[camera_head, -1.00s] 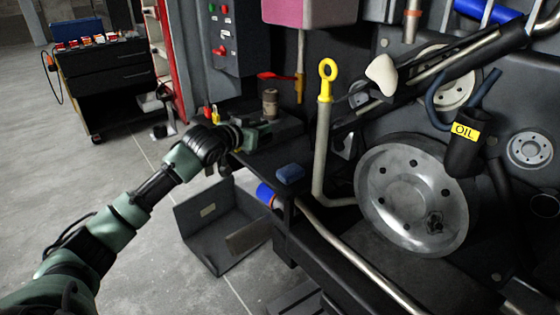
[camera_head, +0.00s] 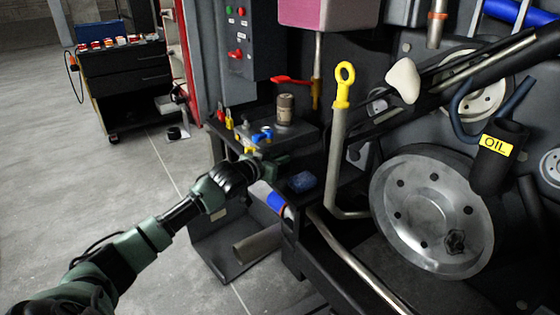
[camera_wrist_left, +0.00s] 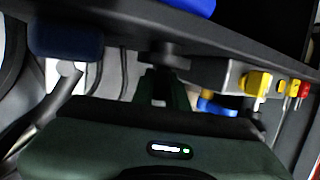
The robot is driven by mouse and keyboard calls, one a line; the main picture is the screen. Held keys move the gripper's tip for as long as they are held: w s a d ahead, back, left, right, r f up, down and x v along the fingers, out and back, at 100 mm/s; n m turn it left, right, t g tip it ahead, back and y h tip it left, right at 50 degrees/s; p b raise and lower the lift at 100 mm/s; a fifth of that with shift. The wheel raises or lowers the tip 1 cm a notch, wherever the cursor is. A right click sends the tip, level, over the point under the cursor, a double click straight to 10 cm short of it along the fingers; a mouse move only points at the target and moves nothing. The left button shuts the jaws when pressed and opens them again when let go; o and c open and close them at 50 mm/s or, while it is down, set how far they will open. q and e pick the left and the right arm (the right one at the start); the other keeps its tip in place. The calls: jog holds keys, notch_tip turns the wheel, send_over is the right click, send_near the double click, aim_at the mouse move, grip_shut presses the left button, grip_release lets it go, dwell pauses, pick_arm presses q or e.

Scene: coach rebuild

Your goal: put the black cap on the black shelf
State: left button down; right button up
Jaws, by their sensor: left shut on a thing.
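The black shelf (camera_head: 305,136) is a dark ledge beside the machine, below the control box. My left gripper (camera_head: 272,163) is at the shelf's front side, low by its edge, left of a blue block (camera_head: 302,182). In the left wrist view my left gripper (camera_wrist_left: 165,88) is shut on a small dark round piece, which looks like the black cap (camera_wrist_left: 166,60). The cap is close to a dark edge there; I cannot tell whether they touch. In the head view I cannot make out the cap at the fingers. My right gripper is not in view.
A brown jar (camera_head: 285,108) and small yellow, red and blue pieces (camera_head: 258,135) stand on the shelf. A yellow-ringed dipstick (camera_head: 343,90) rises to the right. A blue-ended cylinder (camera_head: 268,197) and an open dark box (camera_head: 215,250) are below.

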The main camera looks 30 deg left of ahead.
pick_arm(q)
jog(key=c, duration=1.4)
grip_release()
